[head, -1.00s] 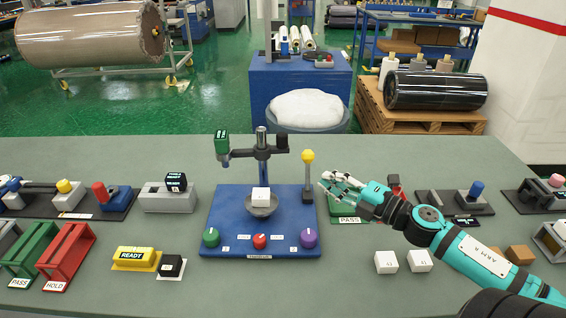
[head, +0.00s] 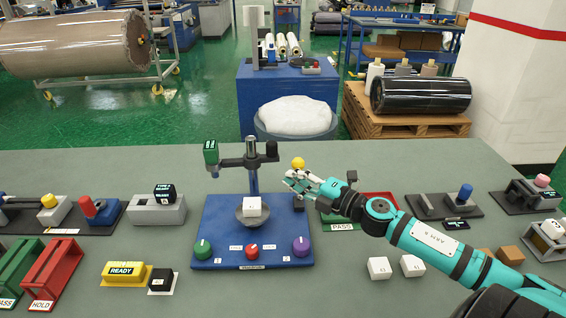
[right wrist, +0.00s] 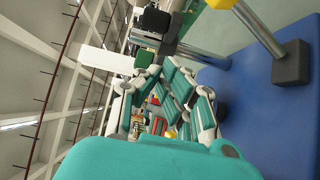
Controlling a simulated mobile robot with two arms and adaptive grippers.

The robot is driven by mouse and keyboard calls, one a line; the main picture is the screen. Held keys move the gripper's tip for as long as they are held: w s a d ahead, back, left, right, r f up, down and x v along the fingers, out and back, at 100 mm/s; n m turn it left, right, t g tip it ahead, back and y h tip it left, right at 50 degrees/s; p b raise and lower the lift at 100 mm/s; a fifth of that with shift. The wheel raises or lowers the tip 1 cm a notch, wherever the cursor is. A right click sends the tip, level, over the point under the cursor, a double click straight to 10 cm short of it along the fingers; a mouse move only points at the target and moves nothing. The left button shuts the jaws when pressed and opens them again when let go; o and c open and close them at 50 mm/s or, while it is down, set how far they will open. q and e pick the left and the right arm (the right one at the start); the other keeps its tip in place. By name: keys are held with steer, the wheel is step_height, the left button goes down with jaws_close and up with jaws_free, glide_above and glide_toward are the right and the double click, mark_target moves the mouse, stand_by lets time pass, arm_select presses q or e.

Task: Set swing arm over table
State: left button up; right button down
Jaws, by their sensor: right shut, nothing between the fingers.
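A blue-based fixture (head: 222,232) stands on the bench in the head view. Its swing arm (head: 232,161) sits on an upright post, with a green head (head: 211,153) out to the left and a dark block on the right end. A grey round table (head: 240,214) bears a white cube (head: 252,206) in front of the post; the green head is left of it. A yellow-knobbed lever (head: 298,163) stands at right. My right gripper (head: 289,184) is shut and empty, overlapping the lever's rod in view; contact cannot be told. In the right wrist view the rod stands beside the fingers (right wrist: 160,75).
Green, red and purple knobs line the fixture's front. Right of it are a red-and-green holder, two white cubes (head: 395,267) and a blue-knobbed unit (head: 446,203). A yellow block (head: 124,273) and grey box (head: 158,210) lie left. Bench front is clear.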

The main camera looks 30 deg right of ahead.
mark_target(277, 156)
steer(key=w+p, duration=0.1)
steer(key=w, duration=0.5)
steer(key=shift+w+d, duration=0.25)
steer(key=shift+d, duration=0.15)
steer(key=shift+w+d, duration=0.65)
steer(key=shift+d, duration=0.2)
steer(key=shift+w+d, duration=0.5)
steer(key=shift+w, duration=0.15)
